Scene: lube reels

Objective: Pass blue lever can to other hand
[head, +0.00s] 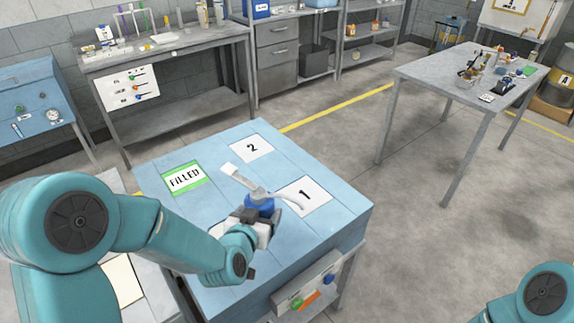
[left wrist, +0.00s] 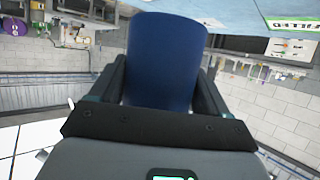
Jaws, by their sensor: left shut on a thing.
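The blue lever can (head: 260,203) is above the blue bench top, with a pale lever sticking up to the left and a thin curved spout reaching right. My left gripper (head: 257,214) is shut around its body. In the left wrist view the blue can (left wrist: 163,60) fills the space between the two dark fingers of my left gripper (left wrist: 160,80). The can's lower part is hidden by the gripper in the head view. My right gripper is out of view; only a teal joint of my right arm shows at the lower right.
The blue bench (head: 215,280) carries a green-edged FILLED card (head: 185,178), a card marked 2 (head: 251,148) and a card marked 1 (head: 305,196). A grey table (head: 440,80) with small items stands at the right. Open floor lies between bench and table.

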